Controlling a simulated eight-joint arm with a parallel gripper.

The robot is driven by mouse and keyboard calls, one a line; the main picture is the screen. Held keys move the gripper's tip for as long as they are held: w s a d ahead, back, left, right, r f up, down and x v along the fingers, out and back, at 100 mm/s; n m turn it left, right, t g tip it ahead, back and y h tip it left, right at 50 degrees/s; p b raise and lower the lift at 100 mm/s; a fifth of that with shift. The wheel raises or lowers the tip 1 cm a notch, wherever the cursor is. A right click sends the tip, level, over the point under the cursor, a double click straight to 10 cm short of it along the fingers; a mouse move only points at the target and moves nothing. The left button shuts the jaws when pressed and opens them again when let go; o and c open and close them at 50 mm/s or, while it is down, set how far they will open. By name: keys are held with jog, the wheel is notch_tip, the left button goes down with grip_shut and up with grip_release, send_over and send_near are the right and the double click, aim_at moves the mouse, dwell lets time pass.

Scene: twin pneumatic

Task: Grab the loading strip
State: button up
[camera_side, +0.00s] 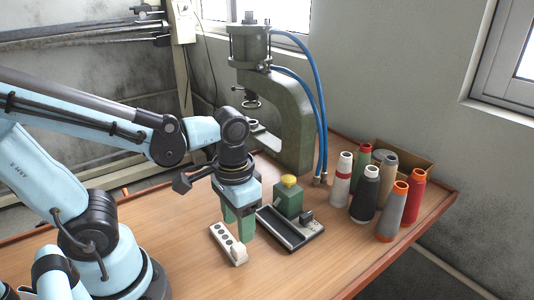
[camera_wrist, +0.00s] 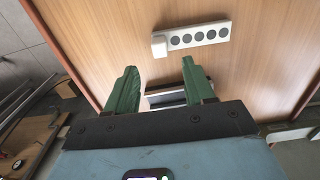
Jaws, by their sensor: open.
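The loading strip, a white bar (camera_side: 225,240) with a row of dark round spots, lies flat on the wooden table. In the wrist view the strip (camera_wrist: 198,35) lies beyond the fingertips, with a plain white block at its left end. My gripper (camera_side: 239,230) points down close beside the strip, with its green fingers apart. In the wrist view the gripper (camera_wrist: 159,64) has nothing between its fingertips, and bare table shows between them and the strip.
A green unit with a yellow knob (camera_side: 289,181) on a dark tray (camera_side: 285,228) stands just right of my gripper. A green press (camera_side: 285,115) with blue hoses stands behind. Several thread cones (camera_side: 365,195) stand at right. Table in front of the strip is clear.

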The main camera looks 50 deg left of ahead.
aim_at(239, 247)
jog(key=shift+s+f, duration=0.15)
jog(key=shift+f, duration=2.95)
grip_shut()
